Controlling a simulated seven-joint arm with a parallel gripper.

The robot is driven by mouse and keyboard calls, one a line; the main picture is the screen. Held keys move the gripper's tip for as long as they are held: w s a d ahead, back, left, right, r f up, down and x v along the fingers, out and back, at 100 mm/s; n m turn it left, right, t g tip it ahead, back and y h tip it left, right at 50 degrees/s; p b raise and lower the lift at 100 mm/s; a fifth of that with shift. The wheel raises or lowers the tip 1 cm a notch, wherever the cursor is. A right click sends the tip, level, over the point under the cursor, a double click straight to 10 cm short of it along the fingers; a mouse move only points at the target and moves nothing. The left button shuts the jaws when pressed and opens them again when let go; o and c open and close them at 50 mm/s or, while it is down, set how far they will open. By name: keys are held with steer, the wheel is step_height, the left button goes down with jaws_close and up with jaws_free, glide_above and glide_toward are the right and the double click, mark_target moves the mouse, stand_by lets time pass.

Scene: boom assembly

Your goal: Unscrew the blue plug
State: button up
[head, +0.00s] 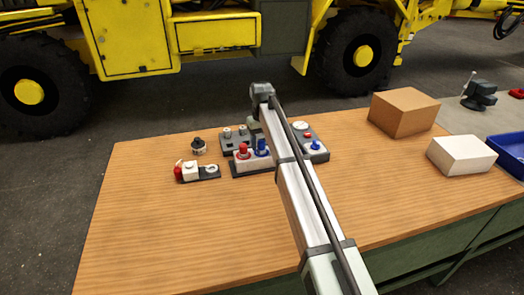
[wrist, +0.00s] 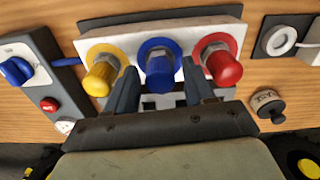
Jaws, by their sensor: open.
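The blue plug (wrist: 159,70) sits in the middle of a white block (wrist: 140,40), between a yellow plug (wrist: 101,72) and a red plug (wrist: 222,66). My gripper (wrist: 160,76) is open, with one finger on each side of the blue plug, in the gaps beside the yellow and red plugs. I cannot tell whether the fingers touch it. In the head view the blue plug (head: 262,148) and red plug (head: 243,151) show left of my arm. The yellow plug and my fingertips are hidden there.
A grey box (wrist: 45,75) with a blue knob and red button is at the left in the wrist view. A small dark knob (wrist: 267,105) lies at the right. Cardboard (head: 404,111) and white (head: 461,154) boxes stand right. The front left of the table is clear.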

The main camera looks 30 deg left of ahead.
steer(key=m, duration=0.7)
stand_by(0.5)
jaws_close()
stand_by(0.3)
steer(key=n, duration=1.2)
steer(key=shift+r, duration=0.1)
